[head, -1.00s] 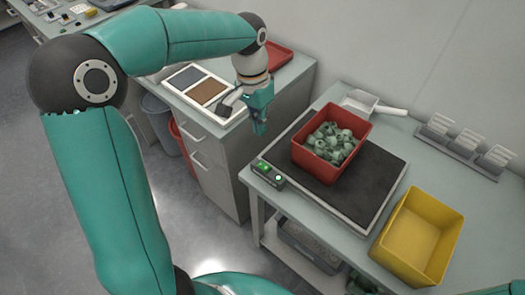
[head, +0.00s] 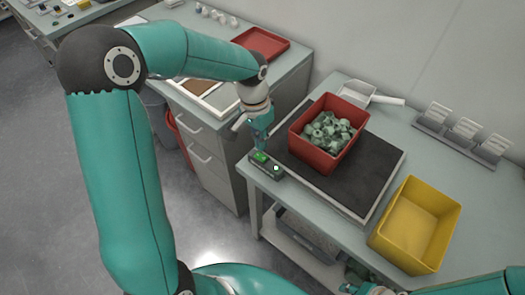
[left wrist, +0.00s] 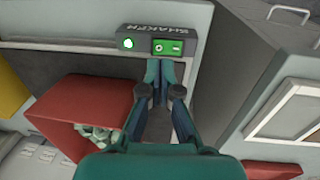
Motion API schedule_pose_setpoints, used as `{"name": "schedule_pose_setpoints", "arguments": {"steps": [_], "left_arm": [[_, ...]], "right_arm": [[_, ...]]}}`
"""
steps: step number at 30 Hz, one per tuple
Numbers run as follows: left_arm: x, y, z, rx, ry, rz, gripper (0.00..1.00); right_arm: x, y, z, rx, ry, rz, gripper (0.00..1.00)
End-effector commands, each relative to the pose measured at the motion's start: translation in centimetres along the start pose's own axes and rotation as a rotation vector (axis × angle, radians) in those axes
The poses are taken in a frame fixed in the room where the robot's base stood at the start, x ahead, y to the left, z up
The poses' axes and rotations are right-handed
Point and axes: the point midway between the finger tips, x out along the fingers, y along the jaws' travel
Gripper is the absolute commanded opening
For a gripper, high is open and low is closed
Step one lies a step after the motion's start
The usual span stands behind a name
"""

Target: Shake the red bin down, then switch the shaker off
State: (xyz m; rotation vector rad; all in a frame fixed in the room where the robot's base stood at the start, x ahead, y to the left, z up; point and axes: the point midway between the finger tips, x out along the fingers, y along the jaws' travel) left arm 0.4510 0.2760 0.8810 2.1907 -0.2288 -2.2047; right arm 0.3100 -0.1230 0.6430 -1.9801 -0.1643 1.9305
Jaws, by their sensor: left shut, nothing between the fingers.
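The red bin (head: 318,151), heaped with grey-green parts (head: 331,132), stands upright on the dark shaker plate (head: 371,172). The shaker's control box (head: 265,167) sits at the bench's front left edge, with a green rocker switch (head: 261,157) and a glowing green-white lamp (head: 276,168). My left gripper (head: 262,147) is shut and empty, pointing down just above the switch. The left wrist view shows its fingertips (left wrist: 158,63) beside the switch (left wrist: 168,47); contact cannot be told. My right gripper (head: 368,286) shows only partly at the bottom edge; its jaws are unclear.
An empty yellow bin (head: 386,246) stands right of the shaker. A white scoop (head: 355,90) and a rack of cards (head: 462,132) lie behind. A drawer cabinet (head: 205,160) with a red tray (head: 261,43) stands left, across a narrow gap.

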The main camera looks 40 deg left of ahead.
Motion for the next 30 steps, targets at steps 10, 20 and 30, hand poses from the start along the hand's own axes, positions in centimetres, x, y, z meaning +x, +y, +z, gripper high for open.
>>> {"name": "schedule_pose_setpoints", "arguments": {"steps": [10, 20, 30], "left_arm": [[4.3, 0.0, 0.0, -0.001, -0.001, 0.001, 0.00], [4.6, 0.0, 0.0, 0.000, 0.000, 0.000, 0.00], [5.1, 0.1, 0.1, -0.001, 0.000, 0.001, 0.00]], "right_arm": [[-0.3, -0.1, 0.0, 0.000, 0.000, 0.000, 0.31], [-0.3, -0.1, 0.0, 0.000, 0.000, 0.000, 0.31], [0.2, 0.1, 0.0, 0.000, 0.000, 0.000, 0.31]]}}
